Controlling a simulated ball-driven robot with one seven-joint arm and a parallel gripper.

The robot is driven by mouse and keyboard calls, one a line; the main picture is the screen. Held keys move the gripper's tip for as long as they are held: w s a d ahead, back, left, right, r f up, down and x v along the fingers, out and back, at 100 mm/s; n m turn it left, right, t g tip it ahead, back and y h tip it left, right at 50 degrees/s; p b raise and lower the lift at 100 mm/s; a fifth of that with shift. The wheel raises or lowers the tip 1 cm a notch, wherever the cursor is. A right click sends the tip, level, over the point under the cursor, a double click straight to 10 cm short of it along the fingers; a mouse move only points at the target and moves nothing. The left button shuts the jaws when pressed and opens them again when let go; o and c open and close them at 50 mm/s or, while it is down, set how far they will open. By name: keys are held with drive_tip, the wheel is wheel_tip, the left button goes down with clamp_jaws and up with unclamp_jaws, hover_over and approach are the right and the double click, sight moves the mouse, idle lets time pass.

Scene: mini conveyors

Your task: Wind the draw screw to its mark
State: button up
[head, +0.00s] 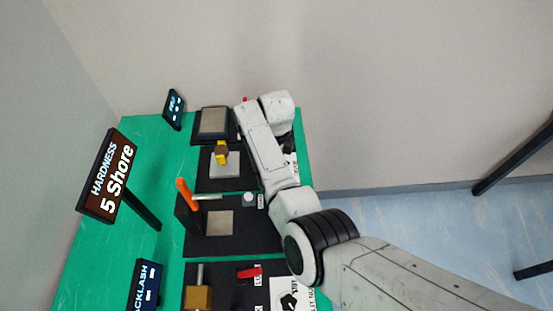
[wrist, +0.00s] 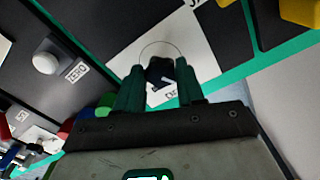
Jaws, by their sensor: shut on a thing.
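My gripper (wrist: 158,80) shows in the wrist view with its two green fingers shut on a small black knob (wrist: 160,70). The knob has a pale pointer line and stands on a white card (wrist: 205,60) with a thin curved scale line around it. The lettering on the card is partly hidden by my fingers. I cannot tell from the lettering whether this knob is the draw screw.
A white button (wrist: 45,63) marked ZERO is left of my fingers. The head view shows a green table (head: 150,130) with several black stations, an orange lever (head: 187,194), a red handle (head: 249,272), a hardness sign (head: 108,175) and a backlash display (head: 146,287).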

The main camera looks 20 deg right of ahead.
drive_tip(key=shift+w+r, duration=0.1)
idle(0.3)
drive_tip(key=o, duration=1)
drive_tip(key=shift+o, duration=0.2)
wheel_tip(320, 180, up, 11)
drive_tip(key=b, duration=0.1)
